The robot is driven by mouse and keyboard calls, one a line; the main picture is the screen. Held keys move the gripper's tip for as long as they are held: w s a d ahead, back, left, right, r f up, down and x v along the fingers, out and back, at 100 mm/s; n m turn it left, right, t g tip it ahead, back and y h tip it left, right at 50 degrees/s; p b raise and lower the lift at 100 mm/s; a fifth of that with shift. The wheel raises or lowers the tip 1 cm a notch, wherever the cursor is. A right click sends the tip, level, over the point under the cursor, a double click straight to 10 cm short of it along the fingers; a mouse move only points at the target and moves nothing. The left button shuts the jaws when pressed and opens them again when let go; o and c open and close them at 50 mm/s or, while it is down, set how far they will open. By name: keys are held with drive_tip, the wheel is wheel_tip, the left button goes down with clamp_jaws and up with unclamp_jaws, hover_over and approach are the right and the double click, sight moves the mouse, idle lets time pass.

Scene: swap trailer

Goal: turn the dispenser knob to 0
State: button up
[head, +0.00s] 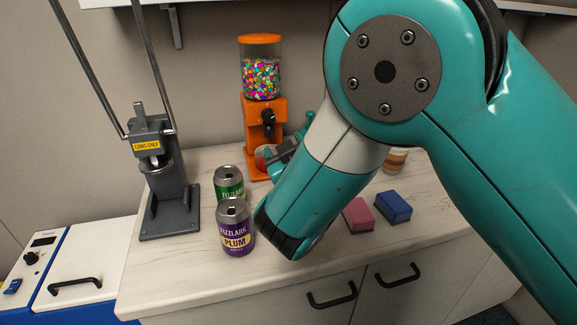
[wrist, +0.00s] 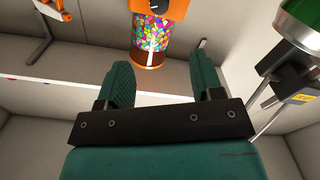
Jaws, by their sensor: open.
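The orange candy dispenser (head: 262,105) stands at the back of the counter, its clear jar full of coloured candy. Its black knob (head: 268,119) is on the front of the orange body; any marks around it are too small to read. My gripper (head: 288,140) is in front of the dispenser, to the right of and below the knob, partly hidden by my arm. In the wrist view, which looks upside down, my gripper (wrist: 160,65) is open and empty. The dispenser (wrist: 153,45) shows beyond the fingers there, with the dark knob (wrist: 159,5) cut by the top edge.
A green can (head: 229,183) and a purple can (head: 235,228) stand on the counter (head: 190,265). A grey can crusher (head: 165,185) is at left. Pink (head: 357,215) and blue (head: 393,207) blocks lie at right.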

drive_tip(key=shift+v, duration=0.95)
drive_tip(key=shift+r, duration=0.1)
drive_tip(key=m+y+p, duration=0.1)
drive_tip(key=m+p, duration=0.7)
drive_tip(key=p, duration=0.9)
approach(271, 118)
drive_tip(key=shift+g, duration=0.3)
drive_tip(key=x, duration=0.8)
drive_tip(key=shift+r, duration=0.3)
drive_tip(key=shift+w+a+f+y, duration=0.1)
drive_tip(key=shift+w+a+y, duration=0.1)
drive_tip(key=shift+w+y, duration=0.35)
drive_tip(key=shift+w, duration=0.15)
drive_tip(key=c, duration=0.9)
